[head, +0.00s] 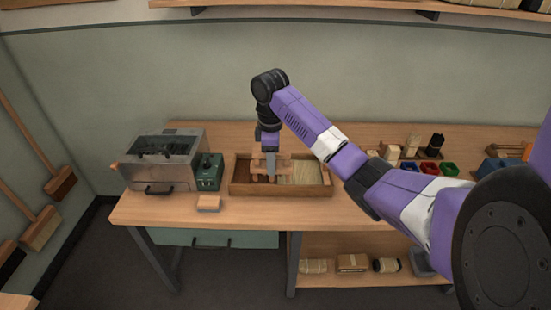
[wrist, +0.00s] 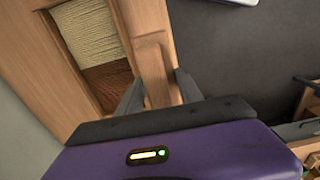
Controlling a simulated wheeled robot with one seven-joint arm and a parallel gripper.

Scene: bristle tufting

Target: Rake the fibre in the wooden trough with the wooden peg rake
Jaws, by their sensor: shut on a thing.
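The wooden trough (head: 325,190) stands on the bench below my gripper (head: 271,172). Pale fibre (head: 303,172) lies in its right part; the left part shows a brown floor (head: 242,170). In the wrist view the fibre (wrist: 88,32) looks cream and ribbed, beside a bare brown patch (wrist: 108,82). My gripper (wrist: 158,92) is shut on the wooden peg rake (wrist: 153,65), whose light wooden bar shows between the fingers.
A metal machine (head: 160,160) and a green box (head: 208,172) stand left of the trough. Coloured bins (head: 429,168) and small items stand at the right. The bench front (head: 240,212) is mostly clear.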

